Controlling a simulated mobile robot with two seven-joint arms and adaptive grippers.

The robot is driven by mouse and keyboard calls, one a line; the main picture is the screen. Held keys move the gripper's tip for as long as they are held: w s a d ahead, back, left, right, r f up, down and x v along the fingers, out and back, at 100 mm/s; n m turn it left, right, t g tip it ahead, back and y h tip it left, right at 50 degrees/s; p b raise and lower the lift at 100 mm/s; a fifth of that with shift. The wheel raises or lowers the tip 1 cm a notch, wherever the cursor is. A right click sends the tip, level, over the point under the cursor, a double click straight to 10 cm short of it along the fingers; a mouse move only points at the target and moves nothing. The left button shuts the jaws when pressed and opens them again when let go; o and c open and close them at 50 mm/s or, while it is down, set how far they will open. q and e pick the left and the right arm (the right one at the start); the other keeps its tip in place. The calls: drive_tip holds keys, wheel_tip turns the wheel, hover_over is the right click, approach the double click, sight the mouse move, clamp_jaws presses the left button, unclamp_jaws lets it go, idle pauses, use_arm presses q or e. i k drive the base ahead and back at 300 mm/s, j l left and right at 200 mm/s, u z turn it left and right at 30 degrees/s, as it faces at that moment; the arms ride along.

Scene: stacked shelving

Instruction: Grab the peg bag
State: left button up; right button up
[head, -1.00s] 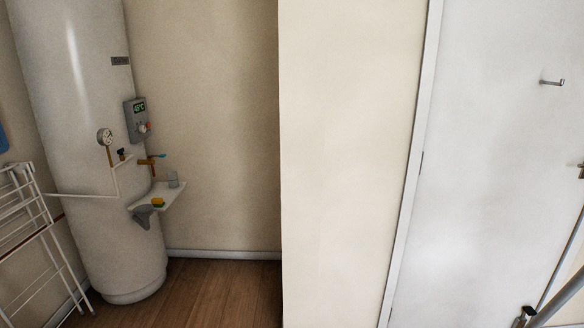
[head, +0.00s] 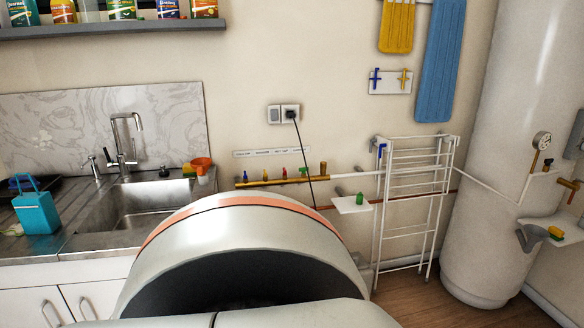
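A teal bag-like container (head: 37,210) with an upright handle stands on the dark worktop left of the sink in the head view. It looks like the peg bag, though I cannot be certain. Its front and handle are in plain sight, and a dark item lies behind it. Neither of my grippers is in view, so nothing shows near it.
A steel sink (head: 148,207) with a tap and an orange cup (head: 201,165) are beside it. A shelf (head: 110,29) with several packages hangs above. A white drying rack (head: 413,195) and a white water tank (head: 495,220) stand right. The lower middle is blocked from view.

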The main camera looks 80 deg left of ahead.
sight(38, 213)
drive_tip(key=u, duration=4.15)
drive_tip(key=z, duration=0.5)
drive_tip(key=i+j+z, duration=0.1)
drive_tip(key=z, duration=0.3)
drive_tip(key=j+z, duration=0.55)
drive_tip(key=z, duration=0.2)
drive_tip(key=k+j+z, duration=0.1)
drive_tip(key=j+z, duration=0.35)
drive_tip(key=j, duration=0.5)
